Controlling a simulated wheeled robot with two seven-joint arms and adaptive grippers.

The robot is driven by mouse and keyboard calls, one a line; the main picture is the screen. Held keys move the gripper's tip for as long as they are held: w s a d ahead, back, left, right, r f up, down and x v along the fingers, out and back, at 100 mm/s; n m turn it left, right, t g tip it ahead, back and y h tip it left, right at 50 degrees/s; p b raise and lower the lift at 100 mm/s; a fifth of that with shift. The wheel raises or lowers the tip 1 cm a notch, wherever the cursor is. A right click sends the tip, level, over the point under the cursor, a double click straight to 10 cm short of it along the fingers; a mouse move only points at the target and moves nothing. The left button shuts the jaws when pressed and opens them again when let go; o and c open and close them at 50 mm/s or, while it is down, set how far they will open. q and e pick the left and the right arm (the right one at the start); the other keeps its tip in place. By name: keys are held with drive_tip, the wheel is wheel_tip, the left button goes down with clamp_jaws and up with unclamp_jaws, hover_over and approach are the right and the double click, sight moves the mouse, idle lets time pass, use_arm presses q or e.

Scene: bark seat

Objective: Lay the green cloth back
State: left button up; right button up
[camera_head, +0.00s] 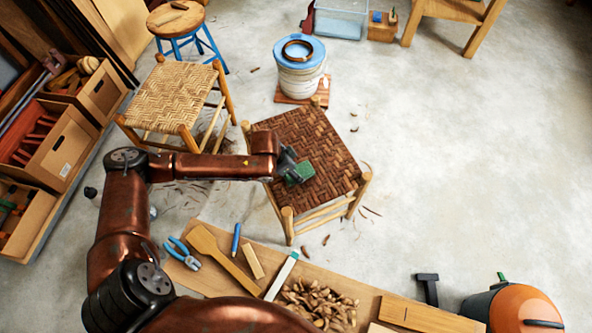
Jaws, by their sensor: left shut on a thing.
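The green cloth (302,172) is a small folded patch at the left part of the dark brown woven bark seat (325,150). My left gripper (291,168) is shut on the cloth, at or just above the weave; I cannot tell whether the cloth touches the seat. The gripper's fingers are dark and partly hide the cloth's left side. The stool under the dark seat has pale wooden legs and stands on the concrete floor. My right gripper is not in view.
A lighter woven stool (172,97) stands close behind my left forearm. A white bucket (300,72) with a blue lid stands behind the dark seat. A wooden bench (225,278) with pliers (183,254), a blue marker (236,238) and wood shavings (318,303) lies in front.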

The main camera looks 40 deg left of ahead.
use_arm(q)
drive_tip(key=shift+f, duration=0.3)
idle(0.6)
drive_tip(key=o, duration=1.1)
drive_tip(key=v, duration=1.2)
